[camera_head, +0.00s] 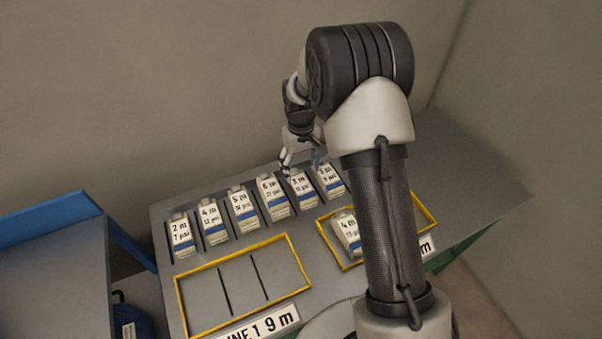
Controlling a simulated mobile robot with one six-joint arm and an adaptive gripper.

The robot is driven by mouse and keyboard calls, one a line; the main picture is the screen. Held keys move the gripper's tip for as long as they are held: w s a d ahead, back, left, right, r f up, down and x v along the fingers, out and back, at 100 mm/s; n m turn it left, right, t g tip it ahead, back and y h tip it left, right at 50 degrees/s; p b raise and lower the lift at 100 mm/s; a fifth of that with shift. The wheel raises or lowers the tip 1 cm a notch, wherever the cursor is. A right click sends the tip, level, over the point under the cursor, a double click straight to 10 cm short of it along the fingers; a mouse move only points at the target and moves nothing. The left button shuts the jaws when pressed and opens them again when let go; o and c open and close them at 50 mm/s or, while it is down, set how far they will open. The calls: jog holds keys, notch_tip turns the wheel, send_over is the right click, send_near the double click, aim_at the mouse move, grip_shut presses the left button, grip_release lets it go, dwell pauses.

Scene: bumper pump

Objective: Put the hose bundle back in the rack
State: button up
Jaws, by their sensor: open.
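Another bundle tagged 4 m (347,233) lies in the right yellow-framed bay, partly hidden by my arm. My gripper (300,165) is open, over the right part of the row, close to the 3 m bundle. I cannot tell whether it touches it.
The left yellow-framed bay (244,284) is empty, with dark dividers and a line label (258,328) in front. My arm covers much of the right bay. A blue-edged table (45,217) stands at left; a dark blue coil (128,318) sits below. The table's right end (455,195) is clear.

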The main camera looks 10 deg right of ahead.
jog(key=s+r+t, duration=0.1)
jog(key=s+r, duration=0.3)
jog(key=r, duration=0.3)
jog(key=s+r+m, duration=0.1)
jog(key=s+r, duration=0.3)
jog(key=r, duration=0.4)
jog(key=s+r+t, duration=0.1)
jog(key=s+r, duration=0.4)
jog(key=r, duration=0.2)
jog(key=s+r+m+t, duration=0.1)
jog(key=s+r, duration=0.3)
jog(key=s, duration=1.5)
jog(key=shift+r+t, duration=0.15)
jog(key=shift+t, duration=0.65)
